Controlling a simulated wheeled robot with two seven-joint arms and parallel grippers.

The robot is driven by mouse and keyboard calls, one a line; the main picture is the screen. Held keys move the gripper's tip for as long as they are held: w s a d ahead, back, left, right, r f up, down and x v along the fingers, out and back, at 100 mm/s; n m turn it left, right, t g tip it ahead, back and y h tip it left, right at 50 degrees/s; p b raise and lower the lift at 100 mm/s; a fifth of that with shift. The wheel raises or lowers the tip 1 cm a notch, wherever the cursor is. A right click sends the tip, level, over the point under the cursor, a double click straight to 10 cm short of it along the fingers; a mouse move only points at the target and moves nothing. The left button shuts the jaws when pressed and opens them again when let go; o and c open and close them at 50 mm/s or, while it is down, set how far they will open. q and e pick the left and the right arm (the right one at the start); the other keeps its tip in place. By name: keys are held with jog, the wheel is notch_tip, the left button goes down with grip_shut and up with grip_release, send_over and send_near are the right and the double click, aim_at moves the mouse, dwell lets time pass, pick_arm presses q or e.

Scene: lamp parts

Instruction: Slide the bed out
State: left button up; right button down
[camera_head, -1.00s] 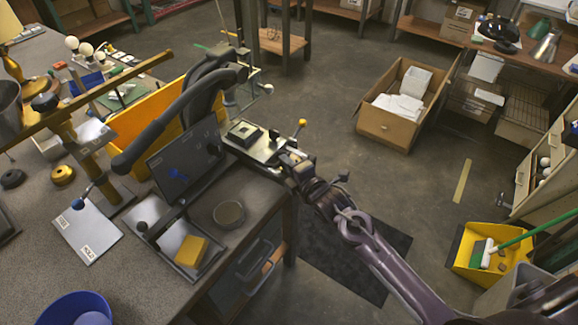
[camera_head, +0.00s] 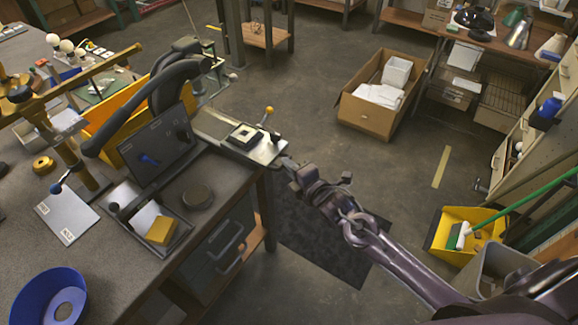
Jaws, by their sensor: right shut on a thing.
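The bed (camera_head: 213,126) is a pale metal plate that sticks out to the right from under the yellow and black press (camera_head: 157,148) at the bench's edge. A small square frame with a dark border (camera_head: 244,136) lies on it. A knob with a yellow ball (camera_head: 269,110) stands at its far side. My right gripper (camera_head: 287,164) is at the bed's outer right end, shut on it; its fingertips are small and partly hidden. My left gripper is not in view.
The bench (camera_head: 110,270) holds a blue bowl (camera_head: 48,298), a yellow block on a tray (camera_head: 161,230) and a round dark disc (camera_head: 197,197). A cardboard box (camera_head: 366,115) stands on the floor.

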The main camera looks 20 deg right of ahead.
jog(key=shift+d+f, duration=0.1)
jog(key=shift+f, duration=0.05)
jog(key=c, duration=1.7)
grip_release()
jog(key=shift+s+d, duration=0.1)
jog(key=shift+s, duration=0.05)
jog(key=shift+c, duration=0.2)
jog(key=b+v, duration=0.1)
jog(key=v, duration=0.7)
jog(key=s+d+f+m+g+h, duration=0.1)
jog(key=s+d+f+m+g, duration=0.15)
jog(key=f, duration=0.75)
jog(key=s+d+f+m+g+h, duration=0.2)
jog(key=s+d+f+m, duration=0.15)
jog(key=f, duration=0.65)
jog(key=s+d+f+m+g+h, duration=0.15)
jog(key=s+f+m, duration=0.25)
jog(key=f, duration=0.6)
jog(key=s+a+f+m+g, duration=0.1)
jog(key=s+f+m+g, duration=0.1)
jog(key=s+f, duration=0.4)
jog(key=s+a+f+m+g, duration=0.2)
jog(key=s+f, duration=0.4)
jog(key=s, duration=0.8)
jog(key=s+a+f+m+g, duration=0.2)
jog(key=s+f+m+g, duration=0.2)
jog(key=s+f, duration=0.3)
jog(key=s+m, duration=0.1)
jog(key=s, duration=0.2)
jog(key=shift+m, duration=0.3)
